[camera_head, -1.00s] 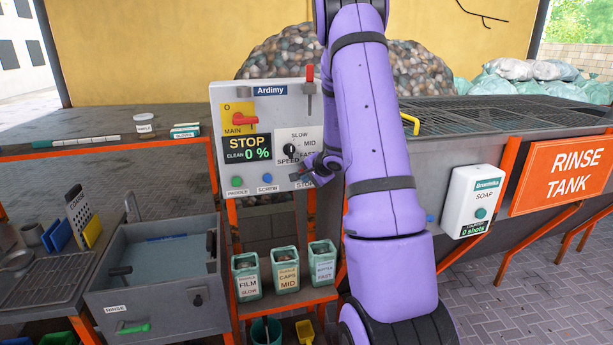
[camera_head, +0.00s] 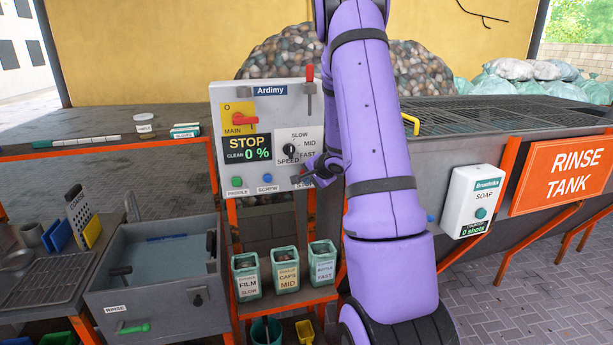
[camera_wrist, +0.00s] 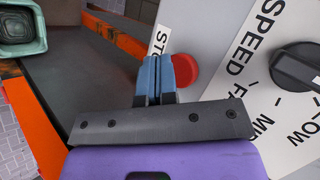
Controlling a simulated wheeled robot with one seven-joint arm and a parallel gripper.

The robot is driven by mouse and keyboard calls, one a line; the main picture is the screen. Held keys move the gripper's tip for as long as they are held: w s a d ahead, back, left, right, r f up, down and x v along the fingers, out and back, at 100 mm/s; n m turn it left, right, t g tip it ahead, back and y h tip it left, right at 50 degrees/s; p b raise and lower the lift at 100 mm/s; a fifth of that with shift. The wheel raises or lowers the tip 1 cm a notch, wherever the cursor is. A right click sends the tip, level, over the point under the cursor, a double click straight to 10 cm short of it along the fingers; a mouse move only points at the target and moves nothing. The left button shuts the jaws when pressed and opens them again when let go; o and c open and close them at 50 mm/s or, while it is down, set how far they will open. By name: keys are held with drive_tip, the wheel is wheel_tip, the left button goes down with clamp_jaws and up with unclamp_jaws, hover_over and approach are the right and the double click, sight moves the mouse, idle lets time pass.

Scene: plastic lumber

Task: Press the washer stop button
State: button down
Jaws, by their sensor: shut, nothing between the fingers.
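The washer's control panel (camera_head: 228,98) is grey, with a display (camera_head: 247,148) reading STOP, CLEAN 0 %. The red round stop button (camera_wrist: 185,70) shows in the wrist view, beside a partly covered label (camera_wrist: 160,38) beginning "ST". My gripper (camera_wrist: 160,78) is shut and empty, its blue fingertips together in front of the panel. They overlap the button's left side in the wrist view; I cannot tell whether they touch it. In the head view my gripper (camera_head: 302,178) is at the panel's lower right corner and the button is hidden there.
The black speed knob (camera_head: 290,151) is above the gripper; it is at the right in the wrist view (camera_wrist: 298,66). A red main switch (camera_head: 244,119), paddle button (camera_head: 237,182) and screw button (camera_head: 265,179) are to the left. Labelled bins (camera_head: 286,270) stand below.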

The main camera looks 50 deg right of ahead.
drive_tip(key=shift+s+a, duration=0.45)
drive_tip(key=shift+s, duration=0.25)
drive_tip(key=shift+s+a, duration=0.4)
drive_tip(key=shift+s, duration=0.35)
drive_tip(key=shift+s+a, duration=0.45)
drive_tip(key=shift+s, duration=0.25)
drive_tip(key=s+a+r+n+g+y, duration=0.1)
drive_tip(key=a+r+n+y, duration=0.15)
drive_tip(key=a+r, duration=0.5)
drive_tip(key=s+a+r+n+y, duration=0.15)
drive_tip(key=a+r+n, duration=0.25)
drive_tip(key=a, duration=0.6)
drive_tip(key=s+a+r+n+g+y, duration=0.1)
drive_tip(key=a+r+n+y, duration=0.2)
drive_tip(key=a+r, duration=0.35)
drive_tip(key=s+a+r+n+h, duration=0.1)
drive_tip(key=s+a+n, duration=0.1)
drive_tip(key=s, duration=0.4)
drive_tip(key=s+a+r+n+g+h, duration=0.1)
drive_tip(key=s+a+r+n+h, duration=0.1)
drive_tip(key=s, duration=0.5)
drive_tip(key=s+a+r+n+g+h, duration=0.1)
drive_tip(key=s+a+n+h, duration=0.1)
drive_tip(key=s+a+n, duration=0.2)
drive_tip(key=s+a, duration=0.1)
drive_tip(key=s, duration=0.2)
drive_tip(key=shift+s+a+r, duration=0.25)
drive_tip(key=shift+a+r, duration=0.05)
drive_tip(key=shift+a, duration=0.05)
drive_tip(key=shift+d, duration=0.1)
